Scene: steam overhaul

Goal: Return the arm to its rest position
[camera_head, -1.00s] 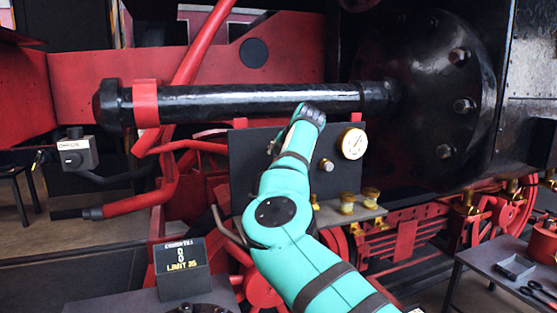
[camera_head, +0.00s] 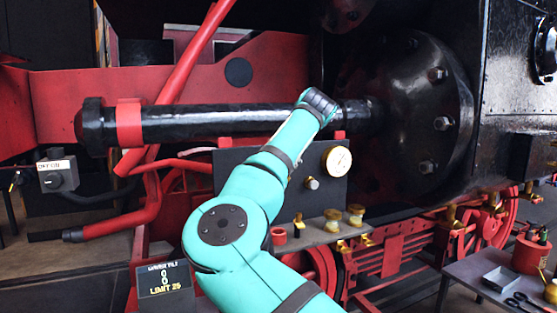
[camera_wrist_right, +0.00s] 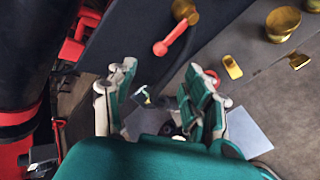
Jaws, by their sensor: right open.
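My teal right arm (camera_head: 235,222) rises from the lower middle of the head view, and its far end is in front of the dark panel (camera_head: 232,172) and long black cylinder (camera_head: 215,122). The gripper itself cannot be made out there. In the right wrist view my right gripper (camera_wrist_right: 162,108) has its two fingers spread apart, with nothing held between them. The red-handled lever (camera_wrist_right: 170,40) on the dark panel lies beyond the fingertips, apart from them. My left gripper is in neither view.
A round gauge (camera_head: 338,160) is on the panel. Brass cups (camera_head: 355,215) and a red cup (camera_head: 279,236) stand on the ledge below. A limit display (camera_head: 165,287) is at lower left. A side table (camera_head: 462,270) with tools is at lower right.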

